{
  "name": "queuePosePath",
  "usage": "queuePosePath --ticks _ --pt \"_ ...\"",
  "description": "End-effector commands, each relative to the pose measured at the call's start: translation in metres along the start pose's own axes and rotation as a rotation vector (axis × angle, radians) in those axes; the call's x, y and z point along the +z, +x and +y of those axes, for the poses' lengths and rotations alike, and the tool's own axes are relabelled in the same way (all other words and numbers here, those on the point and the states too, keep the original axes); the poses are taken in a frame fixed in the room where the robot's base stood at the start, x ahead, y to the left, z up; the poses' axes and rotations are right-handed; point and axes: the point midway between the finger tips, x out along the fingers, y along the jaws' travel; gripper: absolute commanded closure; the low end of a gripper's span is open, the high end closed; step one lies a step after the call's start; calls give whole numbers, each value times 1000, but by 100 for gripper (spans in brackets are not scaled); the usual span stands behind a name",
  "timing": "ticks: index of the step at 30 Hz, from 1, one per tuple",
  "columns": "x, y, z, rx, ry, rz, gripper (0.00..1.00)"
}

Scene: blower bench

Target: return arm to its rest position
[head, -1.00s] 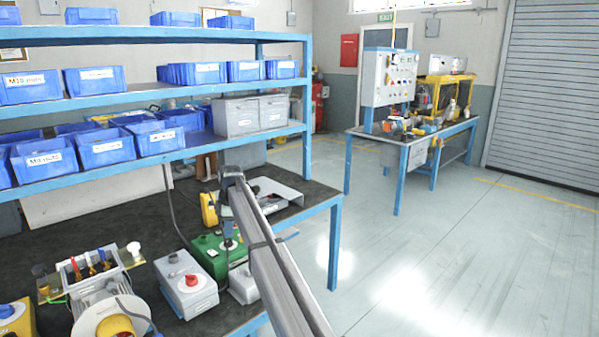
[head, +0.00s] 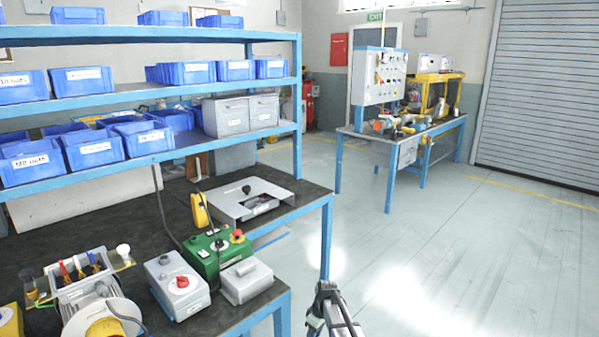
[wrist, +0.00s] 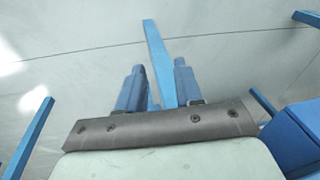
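In the wrist view my gripper (wrist: 158,68) shows two blue fingers standing apart with a gap between them. Nothing is held in the gap; a blue leg or beam shows beyond it, with pale floor around. In the head view a grey part of my arm (head: 332,312) shows at the bottom edge, right of the bench's front corner and over the floor. My gripper's fingers cannot be made out in that view.
The dark-topped bench (head: 290,212) holds a green box (head: 214,256), a grey box with a red knob (head: 178,285) and a motor (head: 98,305). Blue bins fill the shelves (head: 150,88) above. Floor (head: 420,250) is clear to the right; a second bench (head: 440,128) stands behind.

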Motion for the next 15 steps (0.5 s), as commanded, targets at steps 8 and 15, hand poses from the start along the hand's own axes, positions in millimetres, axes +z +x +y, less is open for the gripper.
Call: queuePosePath --ticks 8,15 --pt "115 79 -64 -50 229 -120 65" --pt "206 126 -123 -76 418 -226 65"
